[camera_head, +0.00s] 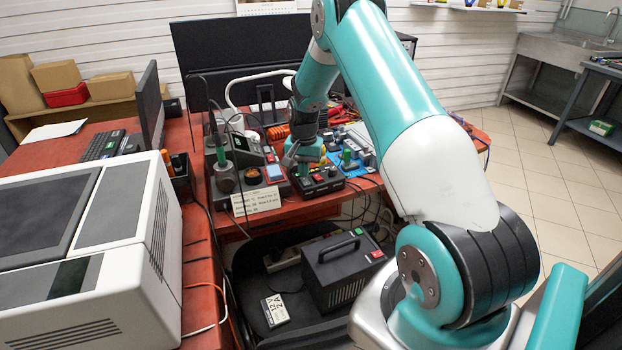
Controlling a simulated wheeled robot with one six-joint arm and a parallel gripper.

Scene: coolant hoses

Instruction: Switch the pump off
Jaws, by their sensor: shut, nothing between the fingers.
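No pump is clearly labelled in this view. A small black control box (318,183) with red and green parts on top sits at the front edge of the red bench. A larger black box with a handle (345,268) stands low in front of the bench; it has a red switch (377,254) at its top right corner. Which of them belongs to the pump I cannot tell. My gripper (302,168) is shut and empty, pointing down at the small control box. Its fingertips are small and partly hidden, so I cannot tell whether they touch it.
A black station with a holder (240,170) stands left of my gripper, with a paper note (256,201) in front. A white machine (90,250) fills the left. Loose cables hang at the bench edge. A small white-labelled block (275,310) lies beside the larger box. Floor is clear at right.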

